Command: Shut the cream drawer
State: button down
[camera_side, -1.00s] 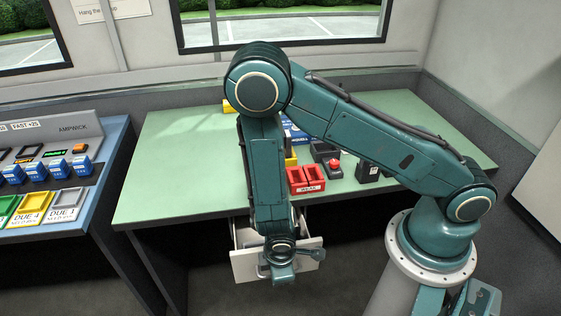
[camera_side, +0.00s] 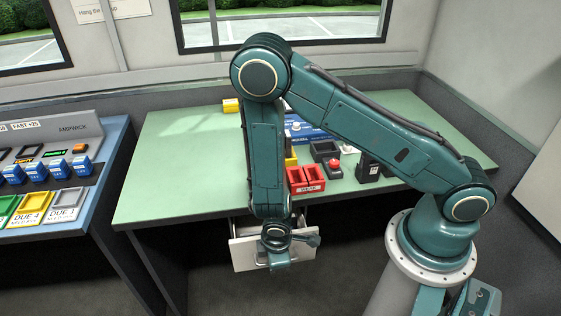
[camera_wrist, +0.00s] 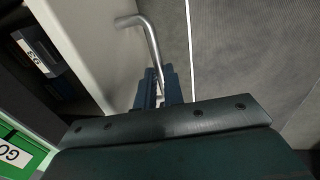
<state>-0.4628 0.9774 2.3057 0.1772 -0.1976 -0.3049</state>
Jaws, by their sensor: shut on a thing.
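The cream drawer (camera_side: 243,254) stands partly open under the front edge of the green-topped desk (camera_side: 170,195). In the wrist view its pale front panel (camera_wrist: 88,40) shows with a bent metal bar handle (camera_wrist: 152,42). My gripper (camera_wrist: 158,88) is shut on the handle. In the side view my gripper (camera_side: 277,262) is in front of the drawer and hides part of its front.
A red tray (camera_side: 305,179), a red button (camera_side: 334,164) and a dark upright device (camera_side: 368,167) stand on the desk. A blue console (camera_side: 60,175) is at the left. In the wrist view a box with a label (camera_wrist: 38,50) lies behind the drawer front.

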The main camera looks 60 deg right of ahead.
jog(key=shift+w+d, duration=1.95)
jog(key=shift+w, duration=0.1)
jog(key=c, duration=1.5)
grip_release()
jog(key=shift+s+r, duration=0.1)
notch_tip(320, 180, up, 13)
jog(key=s+a, duration=0.1)
jog(key=shift+s+a+r, duration=0.2)
jog(key=shift+s+a, duration=0.15)
